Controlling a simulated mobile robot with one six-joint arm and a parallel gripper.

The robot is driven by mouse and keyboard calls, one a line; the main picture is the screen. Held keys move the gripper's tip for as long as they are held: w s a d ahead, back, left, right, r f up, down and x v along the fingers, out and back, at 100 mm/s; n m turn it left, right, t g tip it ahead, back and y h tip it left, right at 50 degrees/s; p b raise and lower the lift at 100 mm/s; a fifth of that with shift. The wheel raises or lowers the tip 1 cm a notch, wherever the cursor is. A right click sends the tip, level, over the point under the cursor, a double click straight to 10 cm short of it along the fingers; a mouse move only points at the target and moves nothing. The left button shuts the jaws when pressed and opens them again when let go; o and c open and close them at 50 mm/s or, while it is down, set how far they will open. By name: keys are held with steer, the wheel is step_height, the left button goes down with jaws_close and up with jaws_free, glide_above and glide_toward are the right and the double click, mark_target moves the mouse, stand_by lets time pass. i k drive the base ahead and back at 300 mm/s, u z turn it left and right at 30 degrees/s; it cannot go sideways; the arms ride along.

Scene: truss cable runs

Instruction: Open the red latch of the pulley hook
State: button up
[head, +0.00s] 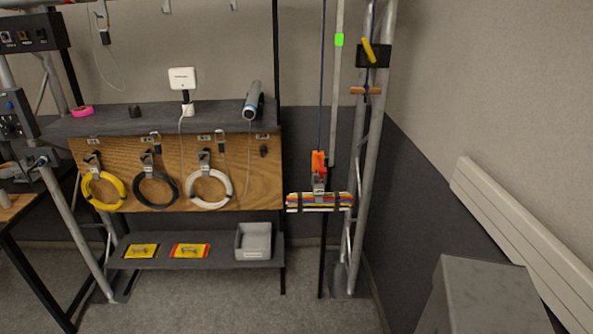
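The red latch (318,158), orange-red in the head view, sits at the top of the pulley hook (319,184), right of centre. The metal hook hangs upright on a thin dark blue line (321,90). A bundle of multicoloured cables (300,202) with dark bands lies level at the foot of the hook, beside the truss. The latch is too small to tell whether it is open or shut. My gripper is not in view.
A grey truss upright (364,180) stands just right of the hook, with a yellow-handled cleat (368,50). A wooden board (180,195) with cable coils is left. A grey block (485,295) fills the lower right. Floor (210,305) shows in front of the low shelf.

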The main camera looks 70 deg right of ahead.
mark_target(321, 170)
steer(key=z, duration=0.85)
steer(key=k, duration=0.1)
steer(key=u, duration=1.1)
steer(key=i, duration=0.55)
steer(key=u, duration=1.45)
steer(key=k, duration=0.1)
steer(key=z, duration=2.6)
